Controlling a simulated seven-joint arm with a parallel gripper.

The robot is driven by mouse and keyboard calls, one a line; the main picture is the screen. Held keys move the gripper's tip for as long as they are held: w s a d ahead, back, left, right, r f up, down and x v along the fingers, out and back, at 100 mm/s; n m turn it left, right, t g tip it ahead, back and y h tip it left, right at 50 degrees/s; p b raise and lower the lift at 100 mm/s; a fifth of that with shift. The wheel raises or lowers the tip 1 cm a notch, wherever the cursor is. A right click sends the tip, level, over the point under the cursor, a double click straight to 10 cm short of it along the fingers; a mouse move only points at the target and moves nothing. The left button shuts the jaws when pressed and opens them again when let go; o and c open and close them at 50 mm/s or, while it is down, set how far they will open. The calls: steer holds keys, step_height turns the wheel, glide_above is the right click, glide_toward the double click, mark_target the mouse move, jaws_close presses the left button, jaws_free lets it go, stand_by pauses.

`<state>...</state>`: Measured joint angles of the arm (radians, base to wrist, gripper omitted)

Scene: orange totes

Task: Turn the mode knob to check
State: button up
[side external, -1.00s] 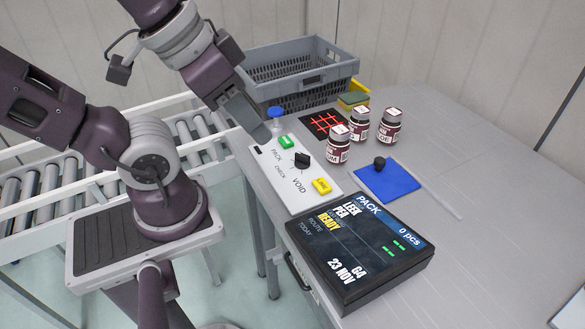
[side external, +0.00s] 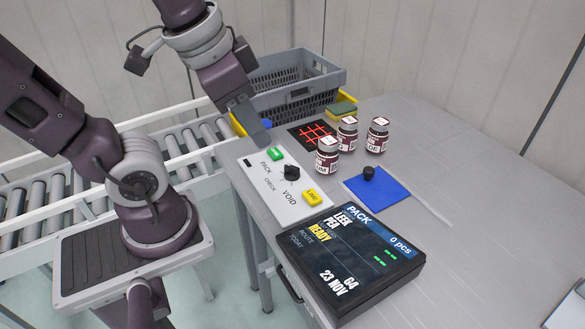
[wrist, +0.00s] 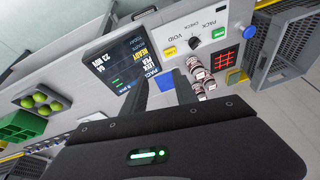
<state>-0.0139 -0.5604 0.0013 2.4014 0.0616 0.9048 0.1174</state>
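The mode knob (side external: 291,172) is a black knob on a white panel (side external: 253,177) printed PACK, CHECK and VOID. It also shows in the wrist view (wrist: 195,42); I cannot tell clearly which word it points to. A green button (side external: 275,154) and a yellow button (side external: 312,197) sit on either side of it. The display (side external: 350,248) reads PACK, READY and 0 pcs. My gripper (side external: 261,140) is above the panel's far end, apart from the knob. In the wrist view its two fingers (wrist: 164,92) are spread with nothing between them.
Several labelled jars (side external: 328,158) stand right of the panel, near a red grid (side external: 312,133) and a blue mat (side external: 377,189) bearing a small black object (side external: 369,172). A grey crate (side external: 296,95) and sponge (side external: 341,109) are behind.

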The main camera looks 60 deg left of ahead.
steer(key=w+a+f+m+g+y, duration=0.1)
steer(key=w+a+f+m+g, duration=0.25)
steer(key=w, duration=0.55)
steer(key=m+g+y, duration=0.2)
steer(key=m+g, duration=0.1)
steer(key=m, duration=0.4)
glide_toward(294, 167)
step_height(294, 167, down, 2)
steer(key=x, duration=0.7)
steer(key=shift+s+a, duration=0.15)
steer(key=shift+a, duration=0.1)
jaws_close()
